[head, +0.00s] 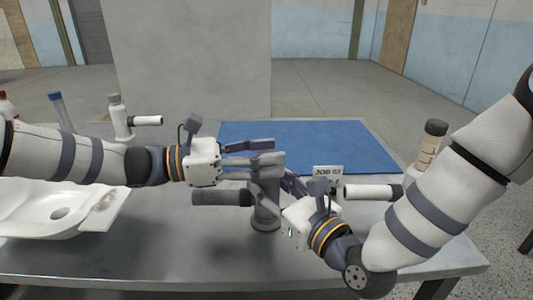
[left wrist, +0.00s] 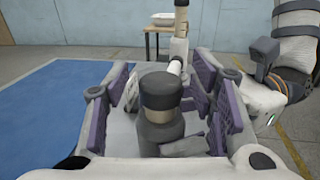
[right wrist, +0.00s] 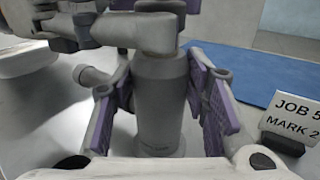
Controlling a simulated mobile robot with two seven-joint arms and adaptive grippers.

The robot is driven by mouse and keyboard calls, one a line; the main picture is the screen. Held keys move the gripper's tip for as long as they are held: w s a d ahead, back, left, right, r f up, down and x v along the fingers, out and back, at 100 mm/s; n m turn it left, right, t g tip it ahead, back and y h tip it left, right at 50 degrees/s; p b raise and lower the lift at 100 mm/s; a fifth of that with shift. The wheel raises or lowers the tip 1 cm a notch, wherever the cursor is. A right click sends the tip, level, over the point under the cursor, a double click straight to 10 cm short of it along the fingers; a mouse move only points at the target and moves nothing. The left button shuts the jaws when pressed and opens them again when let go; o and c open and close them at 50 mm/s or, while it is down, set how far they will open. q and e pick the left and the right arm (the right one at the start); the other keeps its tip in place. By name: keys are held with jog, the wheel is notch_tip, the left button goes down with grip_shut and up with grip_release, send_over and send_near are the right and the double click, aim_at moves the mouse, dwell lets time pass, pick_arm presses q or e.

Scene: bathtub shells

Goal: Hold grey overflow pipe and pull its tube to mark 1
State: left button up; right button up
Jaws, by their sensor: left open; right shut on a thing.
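The grey overflow pipe (head: 264,212) stands upright on the table, with a dark-ended side outlet (head: 222,198) pointing left. My right gripper (head: 288,183) is shut on its body, which also shows between the purple pads in the right wrist view (right wrist: 159,105). My left gripper (head: 262,160) is open at the top of the pipe. In the left wrist view the grey tube with its dark collar (left wrist: 160,92) stands between the spread pads, with gaps at the sides. I cannot make out marks on the tube.
A small sign (right wrist: 290,115) reads JOB 5, cut off, and MARK 2. A blue mat (head: 320,140) lies behind. A white pipe (head: 372,192) is at right, another (head: 121,118) at back left. A white tub shell (head: 112,205) is at left. The table's front is clear.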

pick_arm(q)
jog(key=shift+d, duration=0.2)
grip_shut()
jog(key=shift+r, duration=1.05)
grip_release()
pick_arm(e)
jog(key=shift+f, duration=0.1)
pick_arm(q)
jog(key=shift+a, duration=0.15)
jog(key=s+a, duration=0.2)
jog(key=a, duration=0.9)
jog(key=shift+a, duration=0.35)
